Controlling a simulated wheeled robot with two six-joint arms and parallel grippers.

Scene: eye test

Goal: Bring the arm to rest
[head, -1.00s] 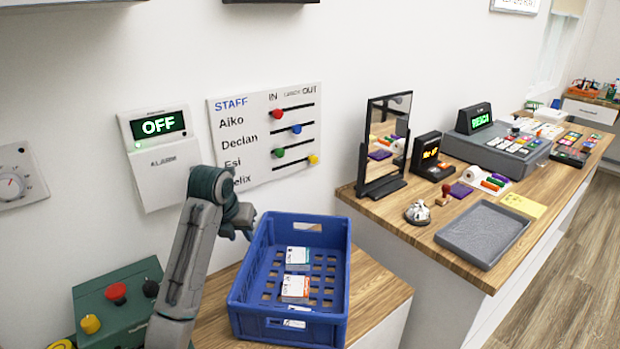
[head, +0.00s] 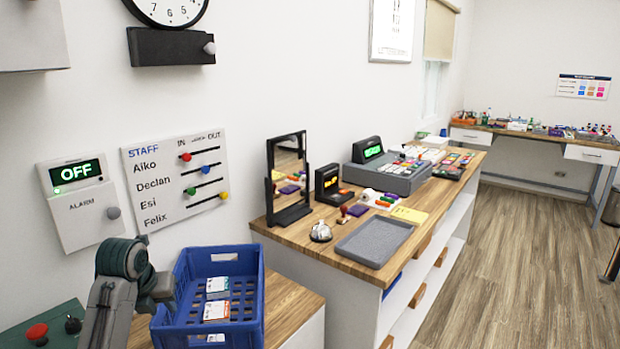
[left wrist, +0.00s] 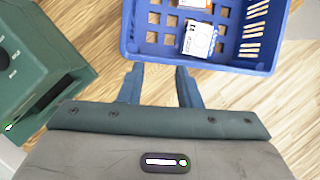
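My left gripper (head: 160,292) is low beside the left wall of the blue crate (head: 258,315) in the head view, partly hidden by my own arm. In the left wrist view, its two fingers (left wrist: 158,88) stand apart with bare wooden surface between them, so it is open and empty. The fingers point towards the near side of the crate (left wrist: 222,62), which shows at the top. My right gripper is in neither view.
Small boxes (head: 217,309) lie in the crate. A green button box (left wrist: 38,58) stands left of the gripper. The alarm panel (head: 82,210), reading OFF, and the staff board (head: 160,205) hang on the wall. A counter with a grey tray (head: 380,243) is to the right.

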